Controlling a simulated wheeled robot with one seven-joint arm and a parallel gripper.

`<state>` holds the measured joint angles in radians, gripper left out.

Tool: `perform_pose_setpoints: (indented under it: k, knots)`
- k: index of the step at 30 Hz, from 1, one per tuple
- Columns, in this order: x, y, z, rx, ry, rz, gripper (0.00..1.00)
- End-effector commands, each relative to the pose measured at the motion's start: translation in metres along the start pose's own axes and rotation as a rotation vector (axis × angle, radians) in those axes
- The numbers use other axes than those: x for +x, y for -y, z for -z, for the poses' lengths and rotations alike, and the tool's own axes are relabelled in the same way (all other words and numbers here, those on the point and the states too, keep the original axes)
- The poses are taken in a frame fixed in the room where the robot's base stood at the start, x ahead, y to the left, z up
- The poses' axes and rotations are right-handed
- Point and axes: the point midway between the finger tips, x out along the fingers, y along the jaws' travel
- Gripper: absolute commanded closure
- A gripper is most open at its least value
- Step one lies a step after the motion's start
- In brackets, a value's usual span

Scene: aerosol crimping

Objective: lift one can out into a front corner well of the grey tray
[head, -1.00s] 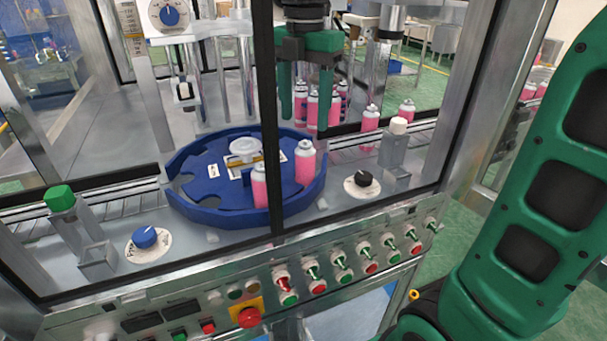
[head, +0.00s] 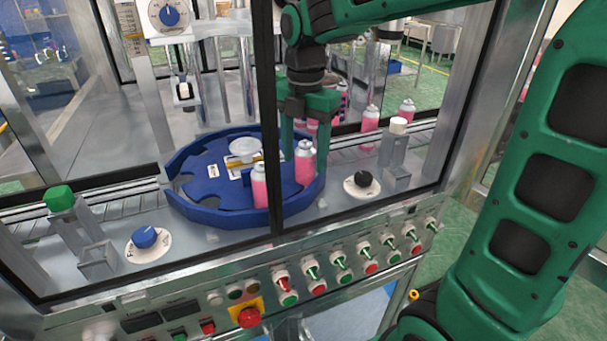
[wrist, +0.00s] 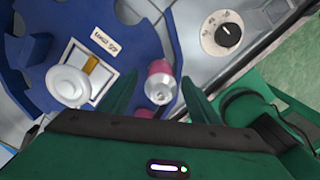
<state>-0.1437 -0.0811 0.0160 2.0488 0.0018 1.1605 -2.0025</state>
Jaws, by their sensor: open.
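A pink can with a silver top (head: 304,165) stands upright at the right side of the blue rotary plate (head: 205,208). A second pink can (head: 259,188) stands in the plate's front edge, partly behind the dark door post. My gripper (head: 304,138) points down over the right-hand can, fingers open. In the wrist view, the silver-topped can (wrist: 160,88) sits between my two spread fingers (wrist: 160,78), with a gap visible on each side. Whether a finger touches it low down I cannot tell. I see no grey tray in these views.
A black knob (head: 362,184) and a white-capped post (head: 397,140) stand right of the plate. More pink cans (head: 371,118) stand behind. The dark door post (head: 272,120) and control panel (head: 330,262) are in front. A white central hub (wrist: 68,87) lies near my left finger.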

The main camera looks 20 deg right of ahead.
Motion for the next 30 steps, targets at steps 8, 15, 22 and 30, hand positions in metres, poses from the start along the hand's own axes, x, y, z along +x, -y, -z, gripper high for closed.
perform_pose_setpoints:
  k: [8, 15, 22, 30]
  knots:
    - [0.0, 0.0, 0.0, 0.0, 0.0, 0.001, 0.75]
    - [0.0, 0.0, 0.0, 0.0, 0.0, 0.001, 0.99]
    - [-0.011, -0.001, 0.0, 0.0, 0.0, -0.001, 0.99]
    - [-0.061, -0.001, 0.0, 0.0, 0.001, -0.002, 0.99]
